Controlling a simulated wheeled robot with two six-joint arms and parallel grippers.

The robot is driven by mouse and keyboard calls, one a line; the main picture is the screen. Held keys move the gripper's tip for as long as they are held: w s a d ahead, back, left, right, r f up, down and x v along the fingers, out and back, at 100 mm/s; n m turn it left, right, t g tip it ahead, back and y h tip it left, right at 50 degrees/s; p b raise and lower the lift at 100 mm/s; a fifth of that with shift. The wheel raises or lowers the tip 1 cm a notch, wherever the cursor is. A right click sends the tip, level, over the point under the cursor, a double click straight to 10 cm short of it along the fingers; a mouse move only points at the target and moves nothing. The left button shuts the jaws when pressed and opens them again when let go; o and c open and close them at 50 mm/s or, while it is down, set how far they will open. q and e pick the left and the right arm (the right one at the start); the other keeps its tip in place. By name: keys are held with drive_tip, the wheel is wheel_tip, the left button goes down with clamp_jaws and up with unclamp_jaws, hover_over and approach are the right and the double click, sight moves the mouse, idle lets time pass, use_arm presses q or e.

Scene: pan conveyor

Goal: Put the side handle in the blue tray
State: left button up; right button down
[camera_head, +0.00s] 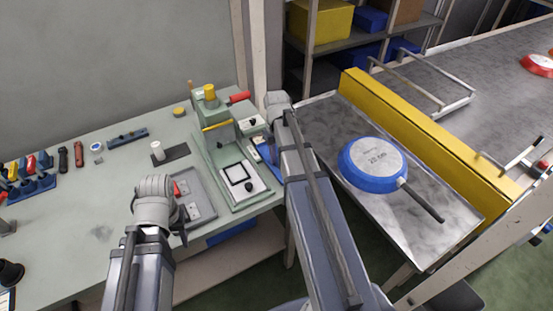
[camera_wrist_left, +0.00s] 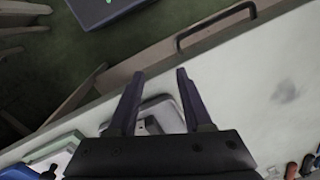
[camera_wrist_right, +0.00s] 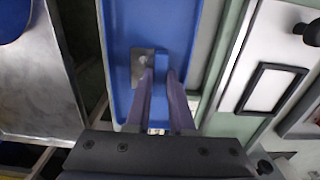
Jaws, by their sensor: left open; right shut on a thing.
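The blue tray (camera_wrist_right: 183,22) fills the middle of the right wrist view. In the head view a strip of the tray (camera_head: 266,153) shows beside my right arm, which hides the rest. My right gripper (camera_wrist_right: 159,75) is over the tray, shut on the side handle, a small part with a silver metal plate (camera_wrist_right: 142,64) and a blue piece between the fingers. Whether the handle touches the tray floor I cannot tell. My left gripper (camera_wrist_left: 160,76) is open and empty above the front of the workbench.
A blue pan (camera_head: 373,166) with a long dark handle lies on the metal table at right, beside a yellow barrier (camera_head: 425,140). A green press fixture (camera_head: 232,160) stands left of the tray. A grey plate (camera_head: 197,199) and several tools lie on the workbench (camera_head: 70,255).

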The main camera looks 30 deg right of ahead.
drive_tip(key=shift+f, duration=0.15)
drive_tip(key=c, duration=1.1)
unclamp_jaws()
drive_tip(key=shift+r, duration=0.2)
wheel_tip(320, 180, up, 12)
drive_tip(key=p, duration=1.2)
